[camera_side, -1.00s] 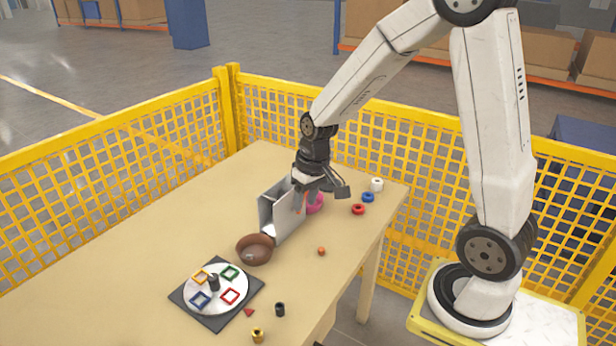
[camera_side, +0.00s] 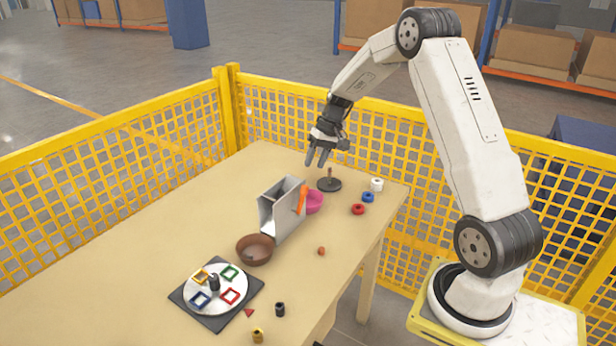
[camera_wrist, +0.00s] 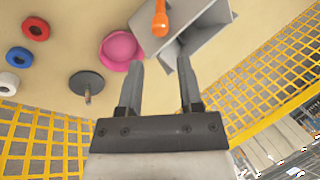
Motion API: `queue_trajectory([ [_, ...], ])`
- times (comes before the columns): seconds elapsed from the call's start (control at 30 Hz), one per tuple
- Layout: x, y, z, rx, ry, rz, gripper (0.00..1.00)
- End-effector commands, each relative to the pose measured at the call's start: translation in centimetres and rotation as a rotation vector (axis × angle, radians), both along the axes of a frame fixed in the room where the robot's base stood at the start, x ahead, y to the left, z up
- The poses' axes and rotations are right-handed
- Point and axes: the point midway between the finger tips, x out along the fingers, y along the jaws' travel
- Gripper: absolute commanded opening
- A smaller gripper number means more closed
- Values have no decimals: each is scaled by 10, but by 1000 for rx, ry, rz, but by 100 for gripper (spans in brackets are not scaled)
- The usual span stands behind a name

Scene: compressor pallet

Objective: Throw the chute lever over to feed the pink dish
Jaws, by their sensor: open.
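The grey chute (camera_side: 278,214) stands on the table, and its upper part also shows in the wrist view (camera_wrist: 205,28). Its orange lever (camera_side: 301,199) is on the side toward the pink dish and leans, with its handle (camera_wrist: 160,18) near that dish in the wrist view. The pink dish (camera_side: 315,203) sits right beside the chute; it also shows in the wrist view (camera_wrist: 120,48). A brown bowl (camera_side: 255,250) sits at the chute's front end. My gripper (camera_side: 317,160) is open and empty, raised above the table behind the chute, apart from the lever.
A dark disc with an upright peg (camera_side: 329,184) stands below my gripper. White (camera_side: 376,184), blue (camera_side: 368,197) and red (camera_side: 358,209) rings lie to the right. A turntable with coloured frames (camera_side: 216,289) is at the front. Yellow mesh fencing (camera_side: 420,150) runs behind the table.

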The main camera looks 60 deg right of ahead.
Motion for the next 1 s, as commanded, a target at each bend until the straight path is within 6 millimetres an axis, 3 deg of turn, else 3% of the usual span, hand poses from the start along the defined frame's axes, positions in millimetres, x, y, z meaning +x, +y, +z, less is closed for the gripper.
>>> queue_trajectory([
  [0.27, 2, 6, -13, 0, 3, 1, 46],
  [0.73, 12, 23, -63, 0, 3, 1, 46],
  [1.0, 14, 26, -72, -2, 1, 1, 46],
])
